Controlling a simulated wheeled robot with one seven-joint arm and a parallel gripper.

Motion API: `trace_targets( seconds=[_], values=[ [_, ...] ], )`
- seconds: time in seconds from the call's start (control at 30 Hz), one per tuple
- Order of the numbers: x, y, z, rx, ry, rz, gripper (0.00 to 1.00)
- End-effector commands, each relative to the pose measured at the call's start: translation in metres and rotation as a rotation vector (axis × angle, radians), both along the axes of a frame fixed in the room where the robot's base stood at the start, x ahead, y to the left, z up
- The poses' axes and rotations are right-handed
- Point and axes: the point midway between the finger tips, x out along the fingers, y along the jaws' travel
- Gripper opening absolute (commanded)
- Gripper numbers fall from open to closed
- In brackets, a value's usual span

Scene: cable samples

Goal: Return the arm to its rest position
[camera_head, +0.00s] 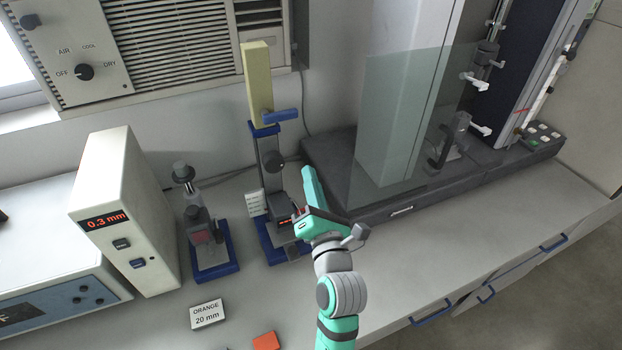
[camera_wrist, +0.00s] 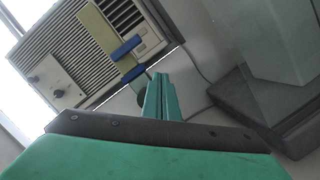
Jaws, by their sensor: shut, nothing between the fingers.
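My arm reaches up from the bottom of the head view, green and grey. My gripper (camera_head: 308,178) is above the bench, in front of the dark base of the glass-shielded machine and just right of a blue-based stand. Its green fingers are together with nothing between them. In the wrist view the closed fingers (camera_wrist: 162,95) point up toward the wall unit. The fingers hide part of the bench and the stand behind them.
A tall stand with a yellow block (camera_head: 257,85) is close on the left. A smaller blue-based device (camera_head: 208,240), a box reading 0.3 mm (camera_head: 125,210), an ORANGE 20 mm card (camera_head: 208,314) and an orange piece (camera_head: 266,341) are further left. Glass panel (camera_head: 405,140) stands right. Bench at right front is clear.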

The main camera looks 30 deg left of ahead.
Motion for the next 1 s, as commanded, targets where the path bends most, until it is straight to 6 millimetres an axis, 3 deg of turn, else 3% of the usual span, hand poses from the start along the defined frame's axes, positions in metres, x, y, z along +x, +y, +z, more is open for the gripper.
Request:
trace_targets(
  seconds=[0.53, 0.77, 1.0],
  values=[
    [-0.002, -0.004, -0.008, 0.062, 0.047, -0.012, 0.0],
    [-0.018, -0.034, -0.052, 0.412, 0.285, -0.085, 0.0],
    [-0.053, -0.074, -0.112, 0.823, 0.524, -0.182, 0.0]
  ],
)
